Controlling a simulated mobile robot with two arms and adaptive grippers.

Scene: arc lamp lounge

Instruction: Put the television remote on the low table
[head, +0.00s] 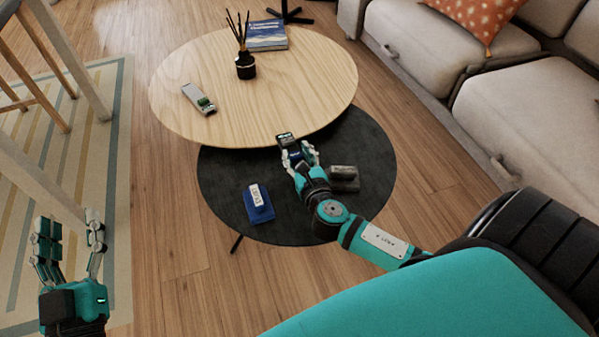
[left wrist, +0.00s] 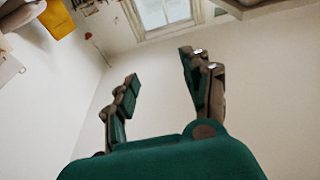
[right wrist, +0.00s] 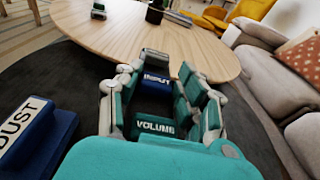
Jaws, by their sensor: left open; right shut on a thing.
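My right gripper (head: 299,156) is shut on the television remote (head: 285,138), a dark blue piece with a grey end. In the right wrist view the remote (right wrist: 156,82) shows the words INPUT and VOLUME between the fingers; much of it is hidden by them. It is over the dark round table (head: 222,178), by the front edge of the pale wooden round table (head: 300,85), which overlaps the dark one. I cannot tell whether the remote touches either top. My left gripper (head: 70,232) is open and empty, above the floor at the lower left.
A blue block labelled DUST (head: 258,204) and a grey block (head: 344,178) lie on the dark top. The wooden top holds a grey device with a green end (head: 196,98), a reed diffuser (head: 245,66) and a book (head: 266,36); its front is clear. A sofa (head: 510,110) stands right.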

